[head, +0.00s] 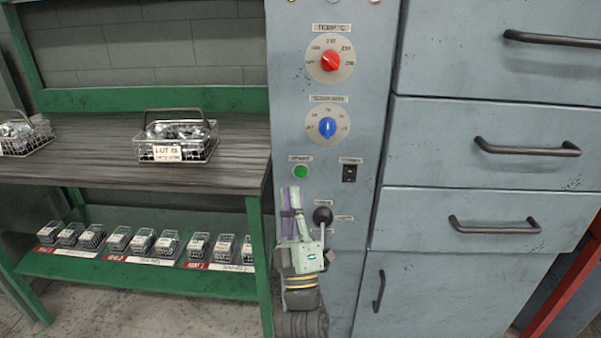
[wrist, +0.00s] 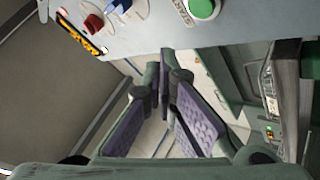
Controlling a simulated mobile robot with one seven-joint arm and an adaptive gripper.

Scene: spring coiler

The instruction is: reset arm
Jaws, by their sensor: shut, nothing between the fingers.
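My gripper (head: 292,190) points upward in front of the grey control panel (head: 290,125), below the green button (head: 301,172) and left of a black-knobbed lever (head: 323,216). Its fingers are together with nothing between them. In the wrist view the gripper (wrist: 166,75) shows its purple finger pads, and a green button (wrist: 202,8) and a red knob (wrist: 94,23) show at the top. Whether the gripper touches the panel cannot be told.
A red dial (head: 330,61) and a blue dial (head: 327,127) sit above, with a black switch (head: 349,173) at right. Grey drawers (head: 480,145) stand right. A wire basket (head: 178,147) stands on the dark bench (head: 90,150) at left; several small baskets line the green shelf (head: 150,276) below.

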